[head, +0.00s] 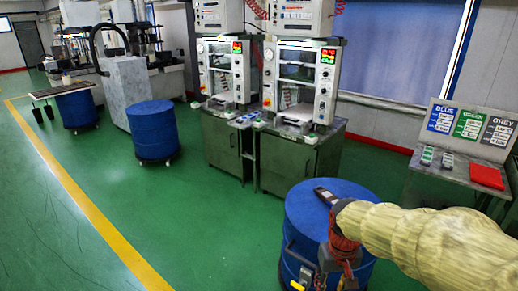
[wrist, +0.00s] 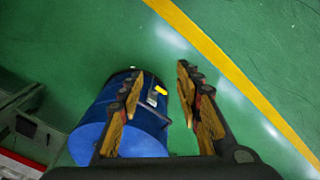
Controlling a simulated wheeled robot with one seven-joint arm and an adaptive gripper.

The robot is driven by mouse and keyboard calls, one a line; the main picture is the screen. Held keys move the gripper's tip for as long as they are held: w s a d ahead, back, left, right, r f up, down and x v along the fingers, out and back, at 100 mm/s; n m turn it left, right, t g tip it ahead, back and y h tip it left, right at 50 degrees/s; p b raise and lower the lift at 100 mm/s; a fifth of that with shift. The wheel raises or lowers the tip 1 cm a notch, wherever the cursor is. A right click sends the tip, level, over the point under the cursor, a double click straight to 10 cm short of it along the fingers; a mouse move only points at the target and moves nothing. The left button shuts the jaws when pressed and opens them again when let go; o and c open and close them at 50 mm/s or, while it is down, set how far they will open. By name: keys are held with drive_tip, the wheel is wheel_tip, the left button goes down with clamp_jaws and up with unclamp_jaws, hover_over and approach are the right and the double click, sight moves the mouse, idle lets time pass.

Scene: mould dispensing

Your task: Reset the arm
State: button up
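My arm, in a pale yellow cover, reaches in from the right edge of the head view. My gripper (wrist: 158,82) hangs at its end, beside and in front of the near blue drum (head: 310,207). In the wrist view the two fingers, with orange-yellow pads, stand apart with nothing between them. The blue drum (wrist: 92,138) lies below and left of the fingers there, with a yellow and white fitting on its side. In the head view the fingertips are hard to make out near the lower edge.
Two press machines (head: 295,85) stand on green cabinets (head: 295,165) behind the near drum. A side table (head: 450,180) at right holds small trays, a red cloth (head: 487,176) and a colour-label board (head: 470,128). Another blue drum (head: 153,132) stands left. Green floor (head: 195,220) is open at front left.

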drive_tip(key=s+r+t, duration=0.5)
drive_tip(key=s+r, duration=0.7)
drive_tip(key=s, duration=0.2)
drive_tip(key=shift+s+m, duration=0.3)
drive_tip(key=shift+m, duration=0.1)
drive_tip(key=shift+a+r, duration=0.1)
drive_tip(key=shift+c, duration=0.5)
idle(0.6)
